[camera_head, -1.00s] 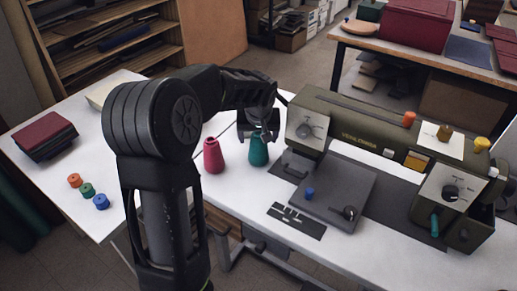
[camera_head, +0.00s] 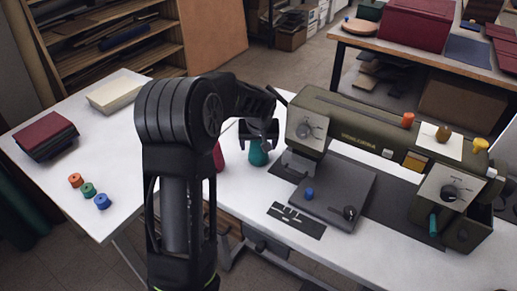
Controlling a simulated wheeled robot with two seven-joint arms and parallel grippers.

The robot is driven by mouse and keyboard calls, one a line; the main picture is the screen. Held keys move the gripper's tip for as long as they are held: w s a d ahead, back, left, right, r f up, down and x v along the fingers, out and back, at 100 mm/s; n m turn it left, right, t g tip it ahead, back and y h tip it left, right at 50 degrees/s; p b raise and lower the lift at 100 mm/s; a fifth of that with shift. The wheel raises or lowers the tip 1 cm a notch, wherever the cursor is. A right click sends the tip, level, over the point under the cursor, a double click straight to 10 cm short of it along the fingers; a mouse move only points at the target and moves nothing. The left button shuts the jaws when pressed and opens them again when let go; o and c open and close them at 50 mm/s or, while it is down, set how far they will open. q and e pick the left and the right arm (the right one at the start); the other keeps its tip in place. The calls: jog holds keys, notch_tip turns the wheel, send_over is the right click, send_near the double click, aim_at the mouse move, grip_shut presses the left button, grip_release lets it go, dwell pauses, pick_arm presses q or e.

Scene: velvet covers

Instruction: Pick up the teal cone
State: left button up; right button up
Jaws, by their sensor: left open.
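The teal cone (camera_head: 258,155) stands upright on the white table, left of the sewing machine. Its top is hidden behind my left gripper (camera_head: 260,140). My left gripper is open, with its fingers down at the cone's upper part. I cannot tell whether they touch it. A pink-red cone (camera_head: 218,158) stands just left of the teal cone, mostly hidden behind my left arm. My right gripper is not in view.
The olive sewing machine (camera_head: 357,128) stands close to the right of the cone. Small orange, green and blue spools (camera_head: 88,189) and dark red folded cloth (camera_head: 45,136) lie on the left table part. A cream stack (camera_head: 118,92) lies behind them.

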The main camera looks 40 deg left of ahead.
pick_arm(q)
jog(key=shift+c, duration=0.4)
jog(key=c, duration=1.4)
jog(key=shift+r, duration=0.15)
jog(key=shift+r, duration=0.5)
notch_tip(320, 180, up, 2)
jog(key=shift+r, duration=0.1)
jog(key=s+d+b, duration=0.1)
jog(key=s+d, duration=0.3)
jog(key=s+d+b, duration=0.1)
jog(key=s+d, duration=0.2)
jog(key=s, duration=0.2)
jog(key=s+d+b, duration=0.1)
jog(key=s+d, duration=0.3)
jog(key=shift+s+d+b, duration=0.3)
jog(key=shift+s+b, duration=0.1)
